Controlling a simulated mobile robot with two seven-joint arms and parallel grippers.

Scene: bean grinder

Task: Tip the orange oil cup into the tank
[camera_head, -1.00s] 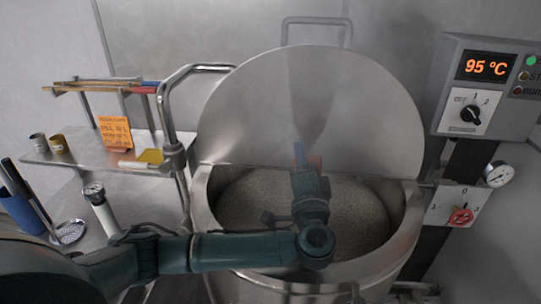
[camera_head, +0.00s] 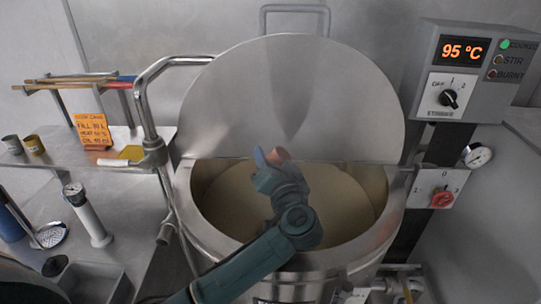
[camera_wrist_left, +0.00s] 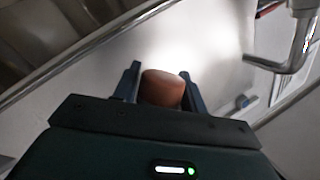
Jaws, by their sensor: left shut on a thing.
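The orange oil cup (camera_head: 277,155) is between the fingers of my left gripper (camera_head: 268,157), above the tank's opening in the head view. In the left wrist view the cup (camera_wrist_left: 162,88) sits between both fingers of the gripper (camera_wrist_left: 160,82), which is shut on it. The cup's mouth and contents cannot be made out. The tank (camera_head: 218,240) is a large round steel kettle holding a smooth beige mass (camera_head: 335,200). Its round lid (camera_head: 350,95) stands open behind it. My right gripper is not in view.
A control box (camera_head: 470,75) reading 95 °C hangs at the right, with a red knob (camera_head: 441,199) below. A bent steel pipe (camera_head: 150,85) rises left of the tank. The left shelf holds two small cups (camera_head: 33,144) and an orange note (camera_head: 91,130).

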